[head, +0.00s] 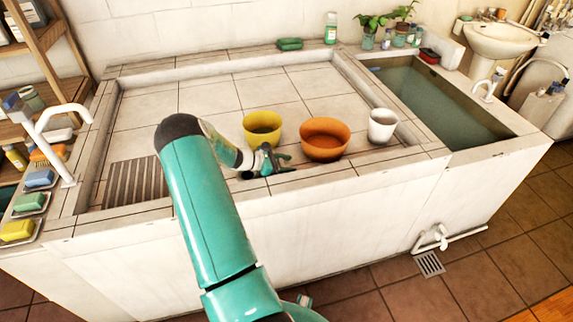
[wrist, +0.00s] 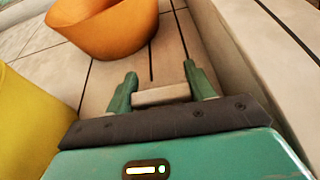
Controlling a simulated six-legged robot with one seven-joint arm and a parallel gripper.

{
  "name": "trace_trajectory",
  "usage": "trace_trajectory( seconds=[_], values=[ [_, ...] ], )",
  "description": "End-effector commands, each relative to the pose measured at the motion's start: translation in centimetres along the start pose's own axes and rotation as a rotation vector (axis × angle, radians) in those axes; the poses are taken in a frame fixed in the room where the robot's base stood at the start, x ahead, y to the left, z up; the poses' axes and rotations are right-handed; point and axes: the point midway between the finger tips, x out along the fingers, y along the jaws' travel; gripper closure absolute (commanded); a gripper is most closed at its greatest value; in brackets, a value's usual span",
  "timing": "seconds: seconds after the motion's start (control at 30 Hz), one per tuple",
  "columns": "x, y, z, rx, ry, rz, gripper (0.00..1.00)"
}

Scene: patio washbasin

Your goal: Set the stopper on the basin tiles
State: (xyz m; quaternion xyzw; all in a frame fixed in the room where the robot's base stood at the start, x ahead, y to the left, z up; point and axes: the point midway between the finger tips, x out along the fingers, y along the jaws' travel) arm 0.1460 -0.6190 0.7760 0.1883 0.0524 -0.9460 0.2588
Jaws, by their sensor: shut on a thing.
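My gripper (head: 270,163) is low inside the shallow tiled basin, near its front wall, just in front of the yellow bowl and left of the orange bowl. In the wrist view my gripper (wrist: 159,82) has a pale beige, flat-sided piece (wrist: 161,95) between its two green fingers; I take it to be the stopper. It is close above or on the tiles; I cannot tell whether it touches them. In the head view the piece is too small to make out. The basin tiles (head: 207,98) are pale with dark joints.
The yellow bowl (head: 262,125), orange bowl (head: 324,140) and white cup (head: 382,126) stand close by on the tiles. A slatted drain grate (head: 135,183) is at the basin's left. A water-filled trough (head: 435,100) lies to the right. The tiles at middle left are clear.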

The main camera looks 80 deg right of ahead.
Motion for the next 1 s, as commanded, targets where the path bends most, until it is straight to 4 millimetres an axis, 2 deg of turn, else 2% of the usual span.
trace_trajectory(
  seconds=[0.33, 0.37, 0.47, 0.83, 1.0],
  values=[
    [0.1, 0.0, -0.4, 0.001, -0.001, 0.001, 0.68],
    [0.2, 0.0, -0.4, 0.002, 0.000, 0.001, 0.44],
    [0.1, 0.0, -0.3, 0.002, 0.000, 0.001, 0.24],
    [0.0, 0.0, 0.0, 0.002, 0.000, 0.000, 0.24],
    [-2.5, 0.1, -0.1, 0.001, 0.000, 0.005, 0.24]
  ],
)
